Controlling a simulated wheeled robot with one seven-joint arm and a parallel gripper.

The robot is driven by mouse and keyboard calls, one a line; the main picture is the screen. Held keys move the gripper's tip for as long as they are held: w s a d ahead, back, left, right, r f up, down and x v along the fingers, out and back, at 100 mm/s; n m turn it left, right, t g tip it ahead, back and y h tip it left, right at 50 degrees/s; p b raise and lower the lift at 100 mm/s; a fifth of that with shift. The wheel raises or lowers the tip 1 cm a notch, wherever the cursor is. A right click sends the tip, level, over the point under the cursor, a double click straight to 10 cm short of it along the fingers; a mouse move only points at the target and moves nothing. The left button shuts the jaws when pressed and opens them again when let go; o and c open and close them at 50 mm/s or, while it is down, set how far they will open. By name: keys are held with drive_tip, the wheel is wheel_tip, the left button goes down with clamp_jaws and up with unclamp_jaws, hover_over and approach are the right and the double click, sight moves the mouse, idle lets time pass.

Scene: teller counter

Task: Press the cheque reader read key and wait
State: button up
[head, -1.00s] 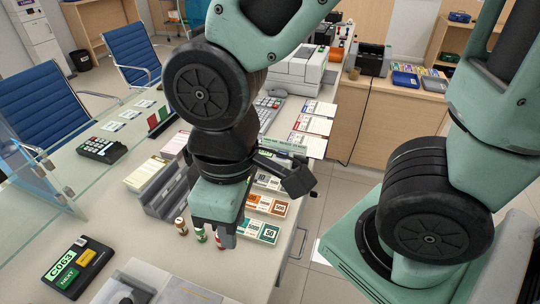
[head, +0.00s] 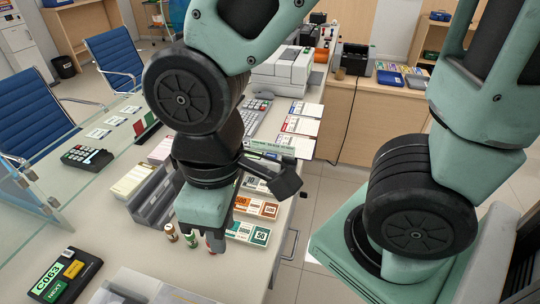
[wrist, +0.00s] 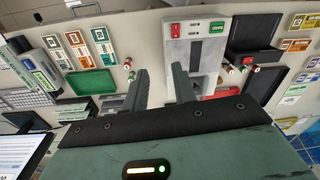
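A grey device with a dark recess, a red key and a green key, apparently the cheque reader (wrist: 196,55), shows top centre in the wrist view. Its key labels are too small to read. My gripper (wrist: 160,88) has its two fingers apart with nothing between them, pointing toward the counter just left of this device's lower part. In the head view my gripper (head: 203,238) hangs low over the counter beside small coin rolls (head: 171,232). I cannot make out the reader's keys in the head view.
A note tray (head: 262,208) lies right of my gripper. A black caller unit (head: 66,275) marked C063 lies at lower left. A glass screen (head: 45,205) stands at the left. A printer (head: 285,75) is farther back.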

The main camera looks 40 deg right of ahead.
clamp_jaws()
